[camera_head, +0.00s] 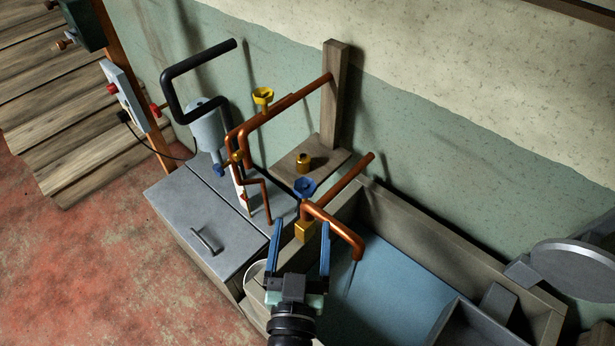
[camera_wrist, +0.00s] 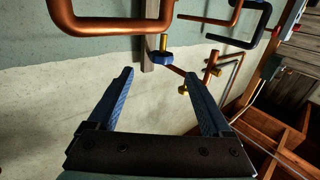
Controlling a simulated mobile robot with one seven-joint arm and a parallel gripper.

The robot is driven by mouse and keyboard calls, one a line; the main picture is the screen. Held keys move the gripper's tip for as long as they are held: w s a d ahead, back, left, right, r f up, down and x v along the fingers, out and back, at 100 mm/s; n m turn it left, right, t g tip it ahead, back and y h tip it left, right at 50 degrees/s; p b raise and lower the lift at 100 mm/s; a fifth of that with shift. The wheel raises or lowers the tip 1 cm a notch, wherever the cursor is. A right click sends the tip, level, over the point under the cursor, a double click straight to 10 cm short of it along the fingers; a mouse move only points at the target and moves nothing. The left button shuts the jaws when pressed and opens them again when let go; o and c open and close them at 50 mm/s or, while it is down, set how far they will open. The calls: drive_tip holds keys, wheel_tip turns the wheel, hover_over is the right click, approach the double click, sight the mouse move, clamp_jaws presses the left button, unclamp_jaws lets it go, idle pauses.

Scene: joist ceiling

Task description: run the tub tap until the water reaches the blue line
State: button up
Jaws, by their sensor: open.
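The tub (camera_head: 440,245) is a long grey trough at lower right with a flat blue surface inside. A copper spout (camera_head: 335,225) with a brass block (camera_head: 305,231) hangs over its left end. A faint pale streak drops below the spout's mouth; I cannot tell if it is running water. A blue tap handle (camera_head: 305,187) stands just behind the block. My gripper (camera_head: 301,225) is open and empty, its fingers pointing towards the tap. In the wrist view, a blue knob (camera_wrist: 160,57) shows beyond the gap between my fingers (camera_wrist: 158,75). I cannot make out a blue line.
A yellow-handled valve (camera_head: 262,96) sits on copper piping behind. A grey lidded box (camera_head: 205,225) stands left of the tub. A black bent pipe (camera_head: 180,75) and a wooden post (camera_head: 334,100) rise near the wall. Red floor (camera_head: 100,270) is clear at left.

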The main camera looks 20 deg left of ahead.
sight(306, 179)
drive_tip(key=shift+a+f, duration=0.1)
drive_tip(key=p+x, duration=0.2)
drive_tip(key=x, duration=1.1)
drive_tip(key=shift+a, duration=0.1)
